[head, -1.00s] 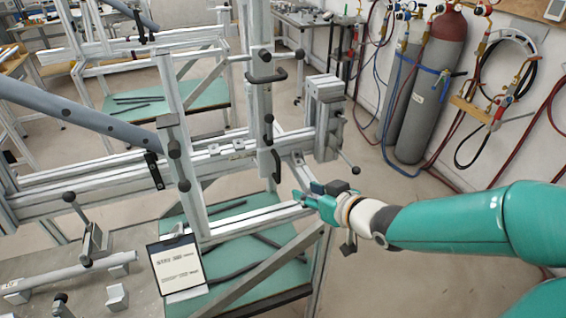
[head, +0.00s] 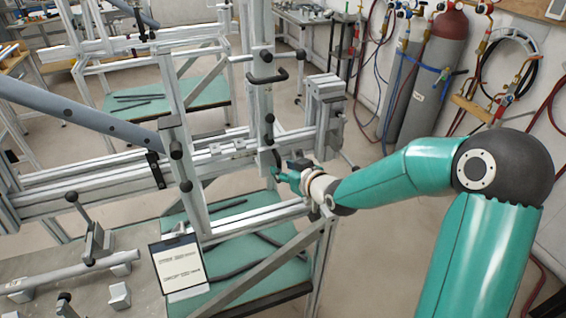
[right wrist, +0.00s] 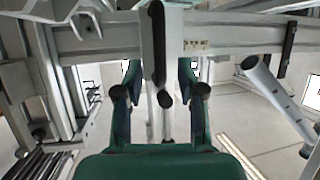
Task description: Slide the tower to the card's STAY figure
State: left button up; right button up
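The tower (head: 252,60) is an upright metal post on the long horizontal rail (head: 95,180), with a black D-shaped handle (head: 266,78) on its front. A dark lever (head: 277,160) hangs low on it. The card (head: 180,263) is on a clipboard at the bench edge; its two printed lines are too small to read. My right gripper (head: 284,175) is at the tower's lower end. In the right wrist view its fingers (right wrist: 160,80) are apart, with a dark bar (right wrist: 159,45) and the post between them; contact cannot be told. My left gripper is out of view.
A clamp block (head: 325,112) with a lever stands right of the tower on the rail. A second upright (head: 180,150) and a grey tube (head: 75,110) are to the left. Gas cylinders (head: 438,70) and hoses line the right wall. A green shelf (head: 262,250) lies below.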

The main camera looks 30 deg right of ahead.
aim_at(280, 167)
jog(key=shift+x, duration=1.55)
grip_shut()
